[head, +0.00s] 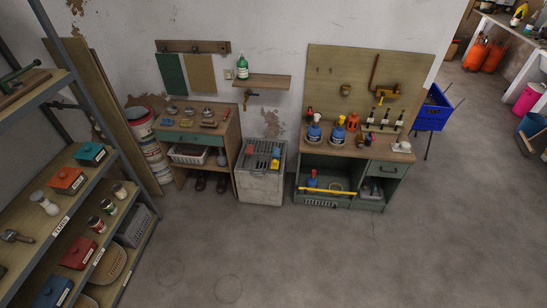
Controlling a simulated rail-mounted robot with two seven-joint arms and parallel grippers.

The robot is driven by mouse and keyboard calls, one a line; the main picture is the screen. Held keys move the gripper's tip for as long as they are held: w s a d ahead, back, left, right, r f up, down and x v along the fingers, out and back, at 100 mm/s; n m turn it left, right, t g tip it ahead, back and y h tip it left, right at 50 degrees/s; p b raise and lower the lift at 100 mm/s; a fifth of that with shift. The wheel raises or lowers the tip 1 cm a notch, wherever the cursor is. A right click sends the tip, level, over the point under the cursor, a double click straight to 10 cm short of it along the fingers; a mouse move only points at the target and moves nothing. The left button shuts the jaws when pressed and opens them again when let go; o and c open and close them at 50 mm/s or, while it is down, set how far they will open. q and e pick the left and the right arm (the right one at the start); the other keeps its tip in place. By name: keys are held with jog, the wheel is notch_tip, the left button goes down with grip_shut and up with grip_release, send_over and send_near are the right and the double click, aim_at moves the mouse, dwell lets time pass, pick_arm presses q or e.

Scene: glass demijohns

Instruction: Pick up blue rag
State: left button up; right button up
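No thing that I can clearly make out as a blue rag shows in the head view. A small blue item (276,154) lies on the ribbed top of the grey sink (262,188); it is too small to tell whether it is cloth. A green cloth (171,73) and a tan cloth (200,73) hang from the wall rack. Neither of my grippers is in view.
A green workbench (386,168) with bottles stands right of the sink, and a wooden cabinet (228,145) stands left of it. A loaded metal shelf (75,135) fills the left side. A blue crate (432,110) stands at right. The middle floor is clear.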

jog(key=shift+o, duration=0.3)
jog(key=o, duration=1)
